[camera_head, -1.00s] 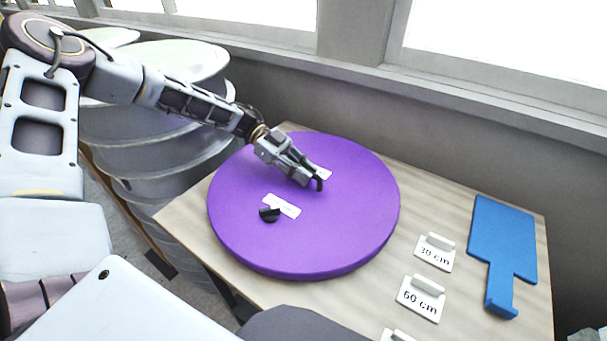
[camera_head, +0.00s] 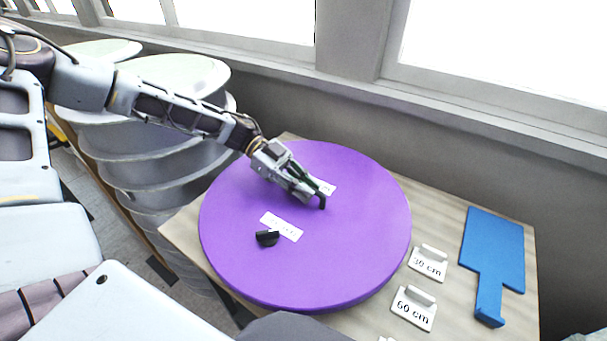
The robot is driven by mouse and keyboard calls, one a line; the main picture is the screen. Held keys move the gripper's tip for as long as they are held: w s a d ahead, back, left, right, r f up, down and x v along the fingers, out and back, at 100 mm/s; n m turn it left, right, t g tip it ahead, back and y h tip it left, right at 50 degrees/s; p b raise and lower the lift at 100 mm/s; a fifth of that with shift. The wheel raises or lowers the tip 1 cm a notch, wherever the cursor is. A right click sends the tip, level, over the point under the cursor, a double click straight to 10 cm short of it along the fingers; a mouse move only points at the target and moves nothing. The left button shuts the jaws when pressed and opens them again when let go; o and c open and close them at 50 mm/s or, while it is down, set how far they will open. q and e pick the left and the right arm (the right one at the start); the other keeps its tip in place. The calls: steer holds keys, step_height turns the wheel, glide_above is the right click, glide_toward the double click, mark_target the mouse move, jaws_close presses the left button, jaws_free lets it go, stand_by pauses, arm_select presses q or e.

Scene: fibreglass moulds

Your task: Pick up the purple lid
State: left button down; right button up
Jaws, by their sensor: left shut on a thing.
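The purple lid (camera_head: 350,240) is a large round disc above the wooden table. It has white labels and a small black knob (camera_head: 267,238) on its top, left of the middle. My left gripper (camera_head: 318,199) comes in from the upper left and is shut at the lid's top, right of the knob. What it grips is hidden by its fingers, and looks to be part of the lid. The lid's near side looks raised off the table. My right gripper is not in view.
The wooden table (camera_head: 448,205) also bears a blue paddle-shaped board (camera_head: 493,250), a 30 cm sign (camera_head: 428,264) and a 60 cm sign (camera_head: 414,309) at the right. Stacked pale round moulds (camera_head: 150,160) stand at the left. A wall with windows runs behind.

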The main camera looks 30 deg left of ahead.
arm_select(q)
steer(key=p, duration=0.2)
glide_toward(333, 252)
steer(key=d, duration=0.1)
steer(key=w+d, duration=0.1)
steer(key=d, duration=0.1)
steer(key=shift+w+r, duration=0.1)
steer(key=shift+r, duration=0.1)
steer(key=shift+s+d, duration=0.45)
steer(key=shift+s, duration=0.35)
